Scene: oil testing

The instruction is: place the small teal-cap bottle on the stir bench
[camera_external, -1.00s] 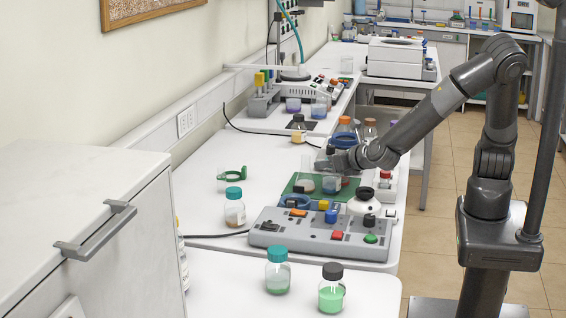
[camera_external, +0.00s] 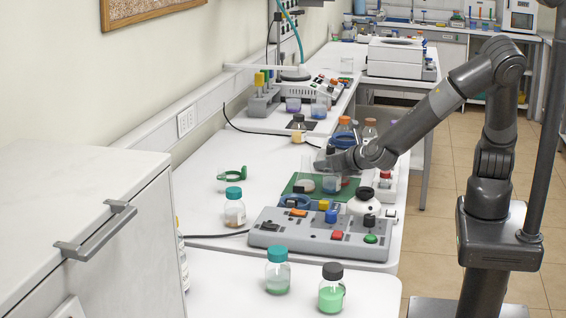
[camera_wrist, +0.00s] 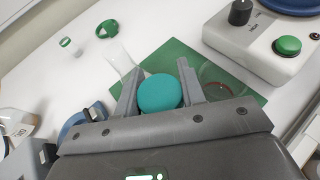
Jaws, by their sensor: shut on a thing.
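My gripper (camera_external: 335,160) is low over the green mat (camera_external: 349,190) on the middle bench. In the wrist view its two fingers (camera_wrist: 160,80) are shut on a bottle with a round teal cap (camera_wrist: 160,92). The cap hides the rest of that bottle, and in the external view I cannot make it out clearly. Two other teal-capped bottles stand upright away from my gripper: one left of the mat (camera_external: 235,208), one on the nearest bench (camera_external: 278,271). I cannot tell for sure which surface is the stir bench.
Clear glassware stands on the mat beside my fingers (camera_wrist: 120,60). A grey control box (camera_external: 320,236) with coloured buttons lies in front of the mat. A black-capped bottle of green liquid (camera_external: 332,289) is nearest. Several vessels stand behind the mat. The bench's left side is mostly clear.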

